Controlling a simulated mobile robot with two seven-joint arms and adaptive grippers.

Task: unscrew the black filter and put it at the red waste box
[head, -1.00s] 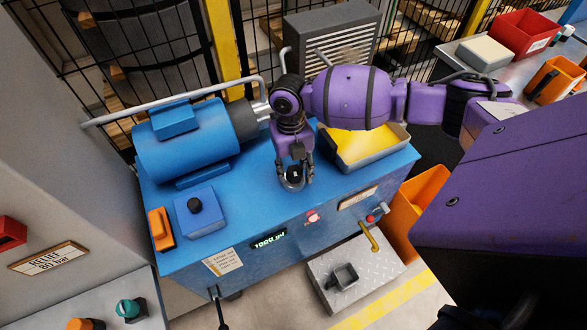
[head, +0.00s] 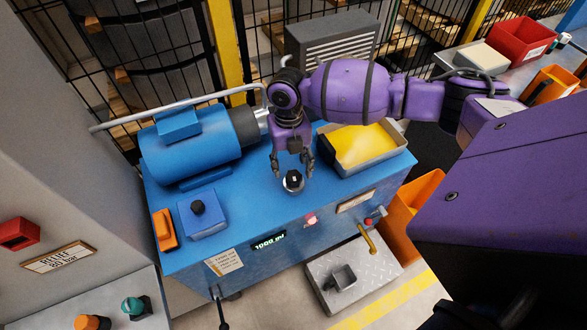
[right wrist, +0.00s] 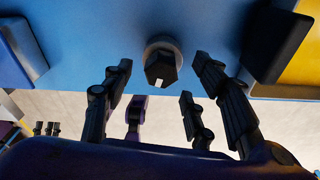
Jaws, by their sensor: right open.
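The black filter (head: 293,177) stands on the blue top of the power unit (head: 255,185), with a pale ring at its base. In the right wrist view the filter (right wrist: 160,66) looks six-sided with a small white mark. My right gripper (head: 291,168) is above the filter, with its fingers spread on either side. In the right wrist view, gaps show between the filter and the fingers of my right gripper (right wrist: 163,75); nothing is held. The red waste box (head: 522,32) is on the bench at the upper right. My left gripper is out of view.
A blue motor (head: 188,145) and a small blue box with a black knob (head: 203,218) are left of the filter. A grey tray with a yellow inside (head: 362,146) is to its right. An orange container (head: 553,84) and a pale box (head: 482,56) are near the red box.

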